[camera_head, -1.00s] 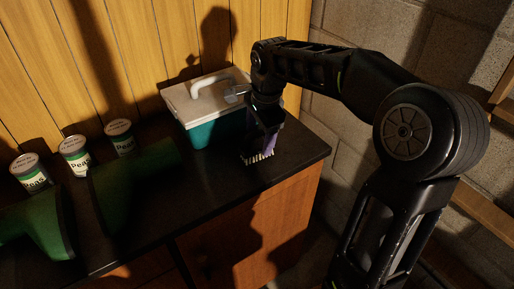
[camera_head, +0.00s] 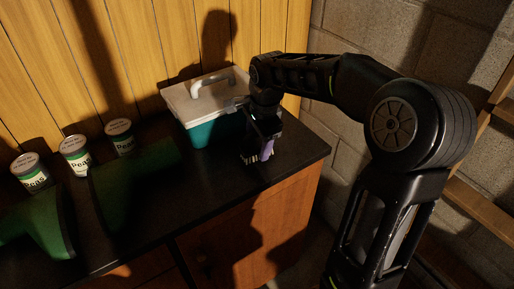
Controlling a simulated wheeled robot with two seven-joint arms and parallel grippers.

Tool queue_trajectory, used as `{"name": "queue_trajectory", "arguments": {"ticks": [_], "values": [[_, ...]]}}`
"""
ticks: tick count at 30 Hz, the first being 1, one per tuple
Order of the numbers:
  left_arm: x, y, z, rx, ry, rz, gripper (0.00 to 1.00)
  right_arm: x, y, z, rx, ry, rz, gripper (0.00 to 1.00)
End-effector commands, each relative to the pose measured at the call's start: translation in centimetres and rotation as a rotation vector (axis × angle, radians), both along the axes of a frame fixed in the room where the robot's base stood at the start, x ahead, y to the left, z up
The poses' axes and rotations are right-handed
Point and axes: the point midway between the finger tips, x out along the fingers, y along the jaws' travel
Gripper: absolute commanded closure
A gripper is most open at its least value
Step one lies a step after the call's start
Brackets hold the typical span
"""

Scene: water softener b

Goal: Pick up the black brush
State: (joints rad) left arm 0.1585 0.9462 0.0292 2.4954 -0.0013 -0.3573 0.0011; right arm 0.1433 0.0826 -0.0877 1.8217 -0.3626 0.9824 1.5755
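The brush, dark with a purple side (camera_head: 268,147) and pale bristles, is on the black counter (camera_head: 200,188) near its right end, beside the teal cooler. My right gripper (camera_head: 262,140) points down at the brush from above, and its fingers overlap the brush in the picture. The fingertips are dark and small against it, so I cannot tell whether they are closed on it. I cannot tell whether the brush touches the counter. My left gripper is not in view.
A teal cooler (camera_head: 205,132) with a white lid and handle stands just left of the brush. Several cans of peas (camera_head: 76,155) and green panels (camera_head: 135,185) are on the left of the counter. A wooden wall is behind, and a block wall is at right.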

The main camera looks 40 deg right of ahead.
Motion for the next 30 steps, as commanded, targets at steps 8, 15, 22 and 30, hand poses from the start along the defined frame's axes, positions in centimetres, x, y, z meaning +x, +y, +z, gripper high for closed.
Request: {"name": "queue_trajectory", "arguments": {"ticks": [8,15,22,30], "values": [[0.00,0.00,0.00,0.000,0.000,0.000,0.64,0.00,0.00,0.00,0.000,0.000,0.000,0.64],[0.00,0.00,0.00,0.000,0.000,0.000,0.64,0.00,0.00,0.00,0.000,0.000,0.000,0.84],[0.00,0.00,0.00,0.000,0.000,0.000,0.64,0.02,0.00,0.04,0.000,-0.001,0.000,1.00],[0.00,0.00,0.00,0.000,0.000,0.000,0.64,0.04,0.00,0.27,0.000,-0.002,0.000,1.00]]}}
